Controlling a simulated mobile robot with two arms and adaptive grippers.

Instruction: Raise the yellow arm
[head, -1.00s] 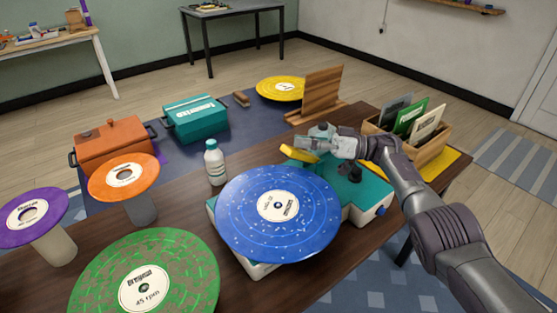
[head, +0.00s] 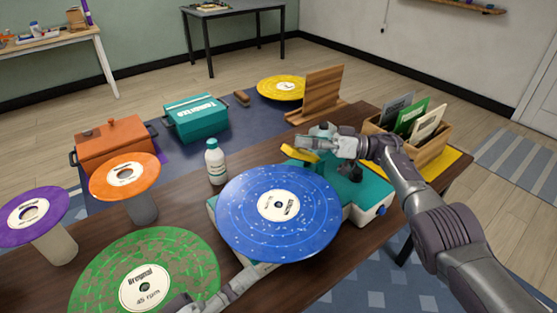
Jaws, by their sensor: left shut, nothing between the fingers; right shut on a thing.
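The yellow arm (head: 299,155) is at the back of a teal and white record player (head: 373,191), just behind the blue record (head: 311,230) on it. My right gripper (head: 310,146) is shut on the yellow arm and partly hides it. My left gripper (head: 247,276) is shut and empty at the bottom of the view, over the green record's right edge and near the front of the player.
A green record (head: 195,255), orange record (head: 110,165) and purple record (head: 50,197) stand at the left. A white bottle (head: 215,165) stands behind the player. A wooden crate (head: 435,153) of sleeves is at the right.

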